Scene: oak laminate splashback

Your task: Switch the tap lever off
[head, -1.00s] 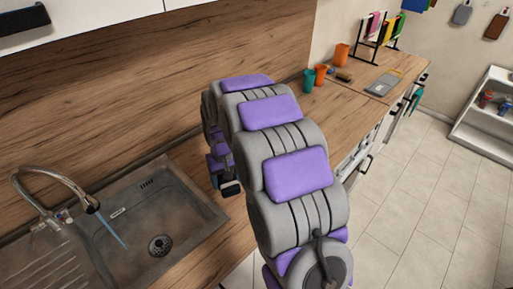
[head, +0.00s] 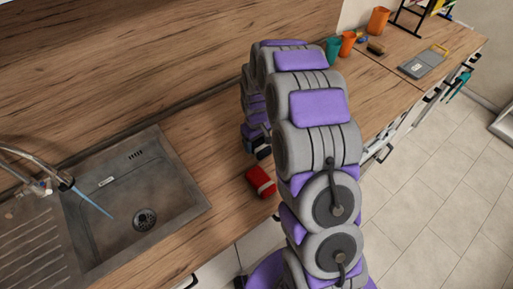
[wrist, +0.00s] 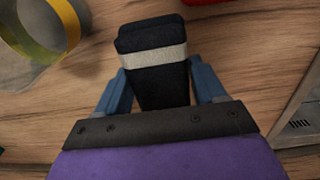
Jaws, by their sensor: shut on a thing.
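The tap (head: 38,168) is at the left of the head view, over the dark sink (head: 180,195). A blue stream of water (head: 92,203) runs from its spout into the basin. The lever is small near the tap's base, and its position is hard to read. My gripper (wrist: 158,88) is over the counter to the right of the sink, well apart from the tap. Its blue fingers are shut on a black block-like thing (wrist: 155,36) with a pale band. In the head view my arm partly hides the gripper.
A red thing (head: 260,181) lies on the wooden counter (head: 215,155) by its front edge. A clear, yellow-banded round thing (wrist: 40,50) is near the gripper. Orange (head: 347,43) and green (head: 333,50) cups and a grey board (head: 423,64) are farther right. Counter between sink and gripper is clear.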

